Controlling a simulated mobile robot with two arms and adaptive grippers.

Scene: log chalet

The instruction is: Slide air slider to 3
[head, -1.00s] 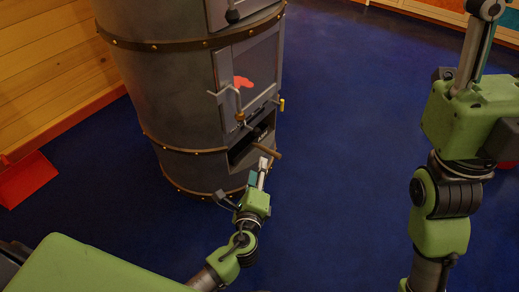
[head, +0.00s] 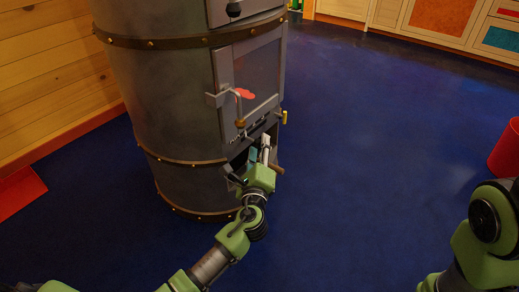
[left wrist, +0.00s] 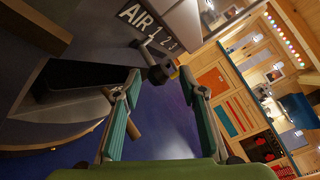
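The grey metal stove (head: 165,105) stands left of centre in the head view. In the left wrist view its AIR 1 2 3 label (left wrist: 148,27) is close, at the top. Just below the numbers is the air slider (left wrist: 158,72), a dark knob on a bent metal stem; I cannot tell its exact number. My left gripper (head: 259,148) is at the stove's lower opening and hides the slider in the head view. In the left wrist view the left gripper (left wrist: 160,78) is open, with the knob near and between its fingertips; contact is unclear. My right gripper is out of view.
The stove door (head: 255,75) with its crank handle (head: 240,108) is just above my left gripper. A wooden handle (head: 277,169) sticks out right beside the gripper. The blue floor to the right is clear up to a red bin (head: 505,150).

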